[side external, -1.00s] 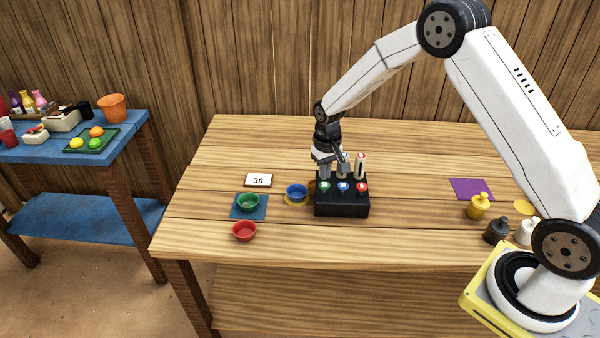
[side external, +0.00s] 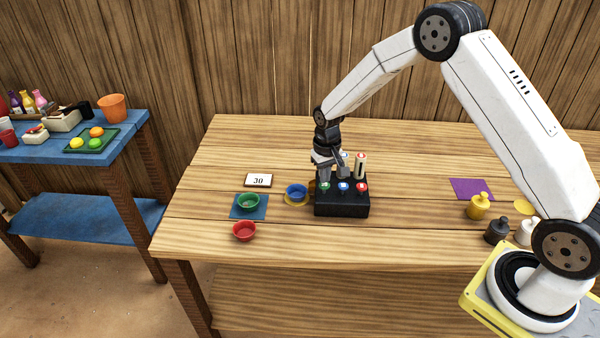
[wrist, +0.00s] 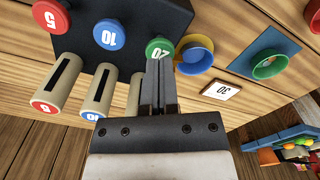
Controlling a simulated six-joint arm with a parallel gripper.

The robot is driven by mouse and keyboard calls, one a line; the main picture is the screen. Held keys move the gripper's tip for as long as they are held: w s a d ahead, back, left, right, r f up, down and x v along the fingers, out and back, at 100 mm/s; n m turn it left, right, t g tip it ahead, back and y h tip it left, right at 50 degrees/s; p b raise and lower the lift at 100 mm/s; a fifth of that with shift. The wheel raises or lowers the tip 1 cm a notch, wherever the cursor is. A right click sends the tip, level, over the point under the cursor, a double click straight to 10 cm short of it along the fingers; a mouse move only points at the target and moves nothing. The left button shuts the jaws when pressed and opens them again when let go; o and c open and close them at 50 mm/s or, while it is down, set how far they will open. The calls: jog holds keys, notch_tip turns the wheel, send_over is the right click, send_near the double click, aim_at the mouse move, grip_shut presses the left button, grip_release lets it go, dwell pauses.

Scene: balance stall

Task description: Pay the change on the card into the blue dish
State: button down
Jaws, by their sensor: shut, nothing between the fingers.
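The card (side external: 258,180) reads 30 and lies at the left of the table; it also shows in the wrist view (wrist: 222,90). The blue dish (side external: 296,192) stands on a yellow round mat, just left of a black dispenser (side external: 342,208); the dish also shows in the wrist view (wrist: 197,52). The dispenser has a green button (wrist: 158,47) marked 20, a blue button (wrist: 109,35) marked 10 and a red button (wrist: 50,15) marked 5. My gripper (wrist: 158,68) is shut and empty, its tips at the green button. I cannot tell whether they touch it.
Upright tubes (wrist: 95,95) stand behind the buttons, close to my gripper. A green dish (side external: 248,203) sits on a blue mat, with a red dish (side external: 244,231) in front. A purple mat (side external: 471,189) and a yellow weight (side external: 479,208) are at the right. The table's middle right is clear.

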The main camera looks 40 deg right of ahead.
jog(key=shift+f, duration=1.05)
jog(key=shift+r, duration=1.65)
